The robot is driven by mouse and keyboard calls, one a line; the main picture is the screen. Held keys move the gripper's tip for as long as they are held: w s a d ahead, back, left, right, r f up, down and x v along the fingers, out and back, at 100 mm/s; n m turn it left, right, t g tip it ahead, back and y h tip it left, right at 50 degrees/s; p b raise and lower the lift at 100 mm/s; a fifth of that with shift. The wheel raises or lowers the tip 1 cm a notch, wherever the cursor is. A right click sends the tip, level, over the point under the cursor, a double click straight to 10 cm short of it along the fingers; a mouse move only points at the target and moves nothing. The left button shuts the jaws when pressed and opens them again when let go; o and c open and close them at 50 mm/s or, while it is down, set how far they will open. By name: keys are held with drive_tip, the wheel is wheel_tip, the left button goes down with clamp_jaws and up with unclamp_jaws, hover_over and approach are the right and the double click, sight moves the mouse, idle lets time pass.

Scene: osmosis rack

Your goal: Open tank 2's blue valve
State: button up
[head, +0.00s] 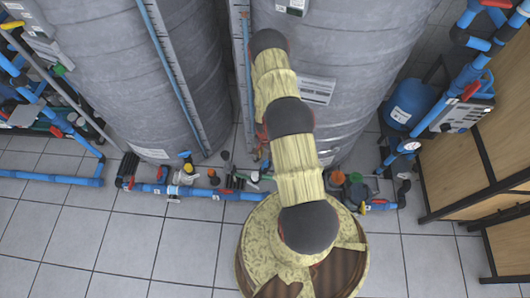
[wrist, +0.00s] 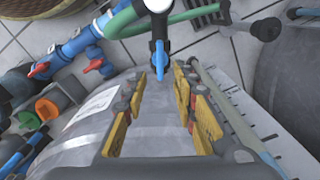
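In the wrist view, a blue valve handle (wrist: 160,58) hangs from a white fitting (wrist: 158,6) on a black stem at the top middle. My gripper (wrist: 159,82) is open, with yellow-padded fingers on either side. The handle lies near the fingertips, roughly in line with the gap between them; contact is not visible. Nothing is held. Below the gap is the grey tank wall (wrist: 155,137). I cannot read a tank number.
A green hose (wrist: 190,14) runs from the fitting. Another grey tank (head: 110,60) stands left in the head view. Wooden panels (head: 480,150) stand right.

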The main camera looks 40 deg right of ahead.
drive_tip(key=shift+r, duration=1.4)
